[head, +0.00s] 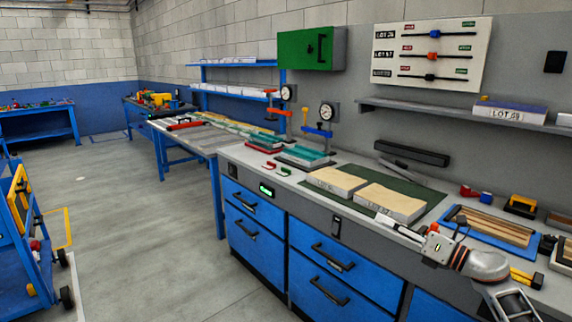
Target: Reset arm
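My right gripper (388,221) reaches in from the lower right, above the front edge of the workbench (260,157). Its fingers point left, near the front of a light panel (392,202) on a green mat (432,190). The fingers are small and blurred here, and I cannot tell whether they are open or shut. I see nothing clearly held in them. A second light panel (338,181) lies to the left on the same mat. My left gripper is not in view.
A blue tray (541,245) with wooden strips lies right of the gripper. A yellow-handled tool (525,278) lies at the bench front. Two gauges (327,112) stand at the back left. A shelf (465,115) holds a labelled box (510,112).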

